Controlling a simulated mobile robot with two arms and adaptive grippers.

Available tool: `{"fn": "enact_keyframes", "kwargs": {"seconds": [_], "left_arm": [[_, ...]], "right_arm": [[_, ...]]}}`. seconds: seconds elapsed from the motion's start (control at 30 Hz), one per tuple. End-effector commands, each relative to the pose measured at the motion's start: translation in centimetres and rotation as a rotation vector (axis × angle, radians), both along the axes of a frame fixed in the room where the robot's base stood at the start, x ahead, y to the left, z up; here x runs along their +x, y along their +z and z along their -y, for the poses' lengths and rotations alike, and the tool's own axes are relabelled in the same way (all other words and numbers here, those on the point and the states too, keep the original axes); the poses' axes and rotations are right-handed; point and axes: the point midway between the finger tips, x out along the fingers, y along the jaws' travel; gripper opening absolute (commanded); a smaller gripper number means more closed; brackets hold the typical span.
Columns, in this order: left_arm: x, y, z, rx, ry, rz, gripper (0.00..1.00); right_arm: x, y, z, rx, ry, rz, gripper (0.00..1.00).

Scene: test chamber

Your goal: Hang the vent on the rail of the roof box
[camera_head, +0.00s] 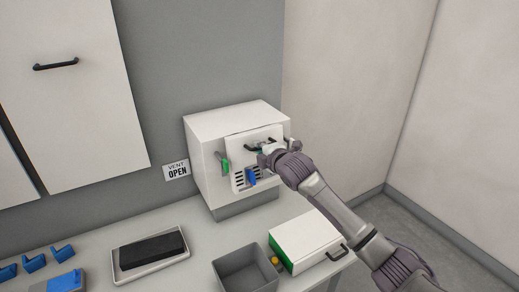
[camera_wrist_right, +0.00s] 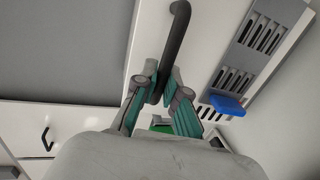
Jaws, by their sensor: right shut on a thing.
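The vent (camera_head: 243,161) is a white plate with dark slots, a blue tab (camera_head: 251,177) and a black bar handle (camera_head: 250,148). It is at the front face of the white roof box (camera_head: 205,150). My right gripper (camera_head: 264,156) is shut on the handle. The wrist view shows the handle (camera_wrist_right: 176,40) between its fingers (camera_wrist_right: 160,88), and the vent's grey slotted strips (camera_wrist_right: 262,50) beside it. A green piece (camera_head: 223,164) shows at the vent's left. I cannot tell whether the vent sits on the rail; the rail is hidden. My left gripper is not in view.
On the table (camera_head: 130,232) below are an open grey bin (camera_head: 222,274), a white and green case (camera_head: 312,240) with a black handle, a tray (camera_head: 125,264) holding a dark block, and several blue pieces at lower left. A sign (camera_head: 176,170) reads "VENT OPEN".

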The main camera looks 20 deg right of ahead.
Motion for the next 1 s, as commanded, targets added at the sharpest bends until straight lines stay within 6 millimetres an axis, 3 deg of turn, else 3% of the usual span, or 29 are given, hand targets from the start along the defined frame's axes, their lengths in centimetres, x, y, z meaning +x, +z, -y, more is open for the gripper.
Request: {"fn": "enact_keyframes", "kwargs": {"seconds": [1.0], "left_arm": [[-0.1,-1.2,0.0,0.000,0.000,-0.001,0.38]], "right_arm": [[0.8,0.7,-0.1,0.004,0.000,0.057,0.00]]}}
